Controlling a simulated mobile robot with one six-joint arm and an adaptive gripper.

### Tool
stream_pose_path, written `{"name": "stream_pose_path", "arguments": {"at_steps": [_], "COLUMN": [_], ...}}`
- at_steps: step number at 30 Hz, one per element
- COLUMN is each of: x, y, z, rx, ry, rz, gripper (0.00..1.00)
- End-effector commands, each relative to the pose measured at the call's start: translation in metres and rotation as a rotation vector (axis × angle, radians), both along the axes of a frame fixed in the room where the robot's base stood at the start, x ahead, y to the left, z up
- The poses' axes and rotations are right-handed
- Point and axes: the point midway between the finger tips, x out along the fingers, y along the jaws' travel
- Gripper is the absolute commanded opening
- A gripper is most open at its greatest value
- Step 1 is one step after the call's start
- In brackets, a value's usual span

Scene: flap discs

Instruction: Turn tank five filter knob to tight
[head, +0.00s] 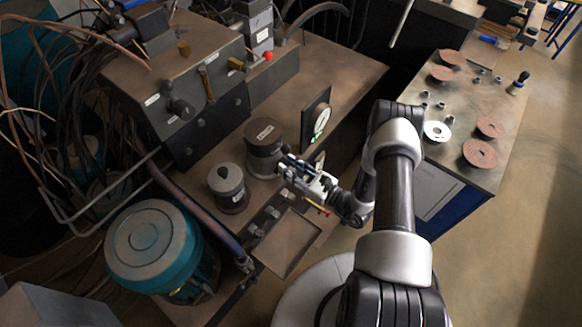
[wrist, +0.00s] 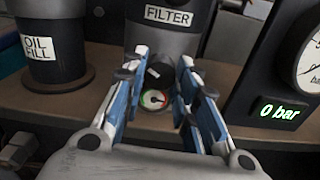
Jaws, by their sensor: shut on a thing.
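The filter housing (wrist: 165,38) is a grey canister with a white FILTER label, and it also shows in the head view (head: 263,148). Its dark knob (wrist: 157,74), with a white mark, sits low on the front. My gripper (wrist: 161,70) has its blue-and-white fingers on both sides of this knob and is shut on it. In the head view my gripper (head: 287,170) reaches the front of the housing. A small round dial (wrist: 153,99) with green and red bands shows just below the knob. No tight marking or tank number is readable.
The OIL FILL canister (wrist: 54,50) stands left of the filter. A gauge panel (head: 318,118) stands to its right; its green display (wrist: 279,111) reads 0 bar. A shallow tray (head: 290,245) lies in front. A side table (head: 465,110) holds several reddish discs.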

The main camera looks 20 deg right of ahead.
Motion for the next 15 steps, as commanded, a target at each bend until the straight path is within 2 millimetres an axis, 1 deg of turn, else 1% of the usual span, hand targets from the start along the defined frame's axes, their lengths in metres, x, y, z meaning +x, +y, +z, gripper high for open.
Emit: {"name": "stream_pose_path", "arguments": {"at_steps": [1, 6, 15], "x": [-0.0003, -0.0003, -0.0002], "y": [0.0002, 0.0003, 0.0003], "z": [-0.0002, -0.0002, -0.0007], "rx": [0.001, 0.001, 0.035], "ry": [0.001, 0.001, 0.025], "rz": [0.001, 0.001, 0.001], "gripper": [0.13, 0.03, 0.03]}}
